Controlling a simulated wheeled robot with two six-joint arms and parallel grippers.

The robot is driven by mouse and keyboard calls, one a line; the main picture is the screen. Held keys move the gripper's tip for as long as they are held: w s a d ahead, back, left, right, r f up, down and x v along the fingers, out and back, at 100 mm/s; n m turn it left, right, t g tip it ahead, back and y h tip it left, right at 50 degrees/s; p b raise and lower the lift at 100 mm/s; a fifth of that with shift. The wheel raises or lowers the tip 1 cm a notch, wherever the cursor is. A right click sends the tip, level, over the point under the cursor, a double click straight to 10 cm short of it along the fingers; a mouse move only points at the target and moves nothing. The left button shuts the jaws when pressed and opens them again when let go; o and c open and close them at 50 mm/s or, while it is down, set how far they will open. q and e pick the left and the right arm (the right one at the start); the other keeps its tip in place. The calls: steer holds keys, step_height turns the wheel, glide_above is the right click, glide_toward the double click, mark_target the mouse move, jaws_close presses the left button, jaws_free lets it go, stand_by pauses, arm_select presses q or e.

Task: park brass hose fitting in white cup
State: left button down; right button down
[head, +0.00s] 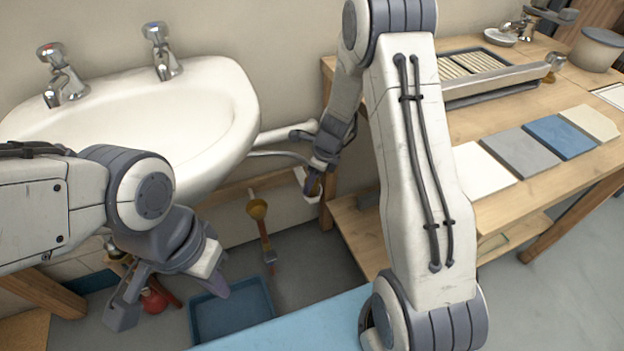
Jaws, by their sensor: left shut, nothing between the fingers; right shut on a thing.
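My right gripper (313,188) hangs low beside the basin pipe, small and partly dark. It is shut on a small brownish-orange piece between its fingers, too small and covered to tell whether it is the brass hose fitting. My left gripper (218,286) is shut and empty, over the floor below the basin, near the blue tray. I cannot make out a white cup in the head view. My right arm covers part of the bench.
The white basin (190,110) with two taps is at the left. A blue tray (232,312) and a red object (154,301) lie low. The wooden bench (500,208) holds coloured tiles (560,136) and a slatted tray (475,65).

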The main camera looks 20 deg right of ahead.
steer(key=shift+c, duration=1.4)
jaws_free()
